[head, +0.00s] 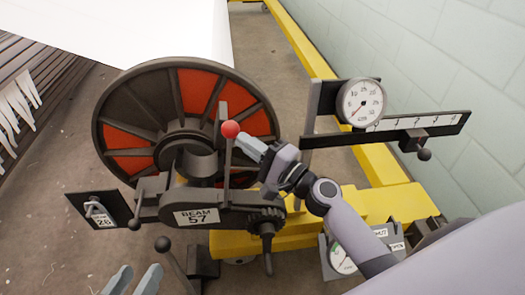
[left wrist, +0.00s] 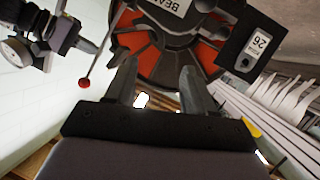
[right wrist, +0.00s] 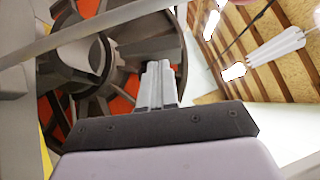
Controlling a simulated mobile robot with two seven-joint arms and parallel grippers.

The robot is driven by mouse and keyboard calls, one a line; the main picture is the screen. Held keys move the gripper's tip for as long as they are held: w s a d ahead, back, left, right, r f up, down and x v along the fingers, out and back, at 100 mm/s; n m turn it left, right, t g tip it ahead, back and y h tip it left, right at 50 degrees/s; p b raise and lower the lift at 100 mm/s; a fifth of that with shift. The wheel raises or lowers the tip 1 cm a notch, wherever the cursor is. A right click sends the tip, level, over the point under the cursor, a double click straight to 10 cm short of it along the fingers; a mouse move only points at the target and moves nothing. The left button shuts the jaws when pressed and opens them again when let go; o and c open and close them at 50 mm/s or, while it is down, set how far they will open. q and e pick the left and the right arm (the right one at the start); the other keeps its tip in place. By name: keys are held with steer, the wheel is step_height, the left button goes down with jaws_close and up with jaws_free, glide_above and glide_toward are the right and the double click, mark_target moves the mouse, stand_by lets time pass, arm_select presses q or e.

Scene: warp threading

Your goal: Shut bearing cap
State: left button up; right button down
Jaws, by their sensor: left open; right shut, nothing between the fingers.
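The bearing (head: 190,160) is a dark round housing at the hub of the red-and-black beam wheel (head: 112,162). A dark upright piece (head: 222,112) stands at its right side; I cannot tell for certain whether it is the bearing cap. A thin lever with a red ball (head: 230,129) rises in front of it; the ball also shows in the left wrist view (left wrist: 84,83). My right gripper (head: 242,143) is shut and empty, its tips close to the ball; contact is unclear. The bearing ring (right wrist: 88,55) lies left of its fingers. My left gripper (head: 135,281) is open and empty, low in front.
A plate marked BEAM 57 (head: 197,216) sits on the bearing block. A dark plate with a 26 tag (head: 88,209) is at left. A dial gauge (head: 361,102) and a scale bar (head: 440,125) stand at right. A black-knobbed lever (head: 163,244) rises near my left gripper.

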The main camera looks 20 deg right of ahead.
mark_target(222, 148)
arm_select(q)
steer(key=shift+d, duration=0.1)
arm_select(e)
steer(key=shift+x, duration=1.2)
arm_select(q)
steer(key=p, duration=0.1)
steer(key=a+y+p, duration=0.1)
steer(key=p, duration=0.1)
steer(key=a+p, duration=0.1)
steer(key=shift+s+r, duration=0.25)
steer(key=shift+r, duration=0.05)
arm_select(e)
steer(key=shift+w+a+r+n+g, duration=0.15)
steer(key=shift+a+r+n+g, duration=0.15)
steer(key=shift+a, duration=0.25)
steer(key=shift+w+a+r+n+g, duration=0.15)
steer(key=shift+a+r+n+g, duration=0.2)
steer(key=shift+a, duration=0.2)
arm_select(q)
steer(key=shift+d, duration=0.1)
arm_select(e)
steer(key=shift+f, duration=0.15)
